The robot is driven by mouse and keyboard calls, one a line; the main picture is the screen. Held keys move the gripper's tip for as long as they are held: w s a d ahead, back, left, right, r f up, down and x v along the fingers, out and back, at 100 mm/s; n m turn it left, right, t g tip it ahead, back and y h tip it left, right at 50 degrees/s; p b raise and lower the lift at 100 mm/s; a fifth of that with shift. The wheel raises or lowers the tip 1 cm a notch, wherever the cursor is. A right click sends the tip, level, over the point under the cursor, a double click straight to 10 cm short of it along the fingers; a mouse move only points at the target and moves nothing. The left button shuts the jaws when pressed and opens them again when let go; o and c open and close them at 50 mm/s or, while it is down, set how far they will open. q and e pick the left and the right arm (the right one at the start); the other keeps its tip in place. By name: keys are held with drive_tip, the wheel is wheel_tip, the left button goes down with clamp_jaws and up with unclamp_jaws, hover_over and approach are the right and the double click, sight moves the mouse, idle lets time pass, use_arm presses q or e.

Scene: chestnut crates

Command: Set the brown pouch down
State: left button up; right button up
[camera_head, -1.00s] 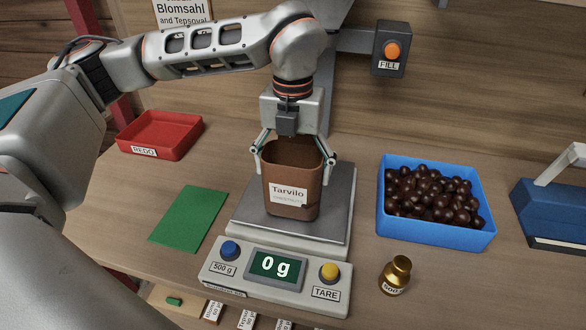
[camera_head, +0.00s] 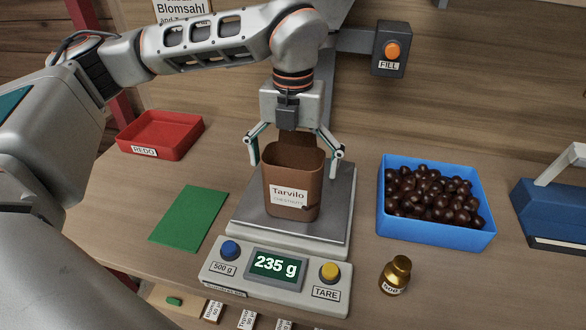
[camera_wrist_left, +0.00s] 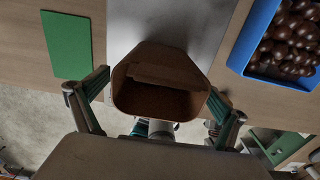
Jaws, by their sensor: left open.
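The brown pouch (camera_head: 293,190), labelled "Tarvilo", stands upright on the metal plate of the scale (camera_head: 246,215). The scale's display (camera_head: 275,267) reads 235 g. My left gripper (camera_head: 296,157) is open around the top of the pouch, with its fingers apart from the pouch's sides. In the left wrist view the pouch (camera_wrist_left: 160,82) shows its open mouth between the spread fingers; its inside is dark brown and I cannot tell what it holds. My right gripper is not in view.
A red REDO tray (camera_head: 160,152) and a green mat (camera_head: 189,218) lie left. A blue crate (camera_head: 437,232) of chestnuts stands right, with a brass weight (camera_head: 395,275) in front. A FILL button box (camera_head: 391,49) is at the back. A blue device (camera_head: 553,215) stands far right.

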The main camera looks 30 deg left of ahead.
use_arm(q)
wheel_tip(320, 180, up, 11)
drive_tip(key=shift+f, duration=0.15)
drive_tip(key=shift+s+f, duration=0.1)
idle(0.6)
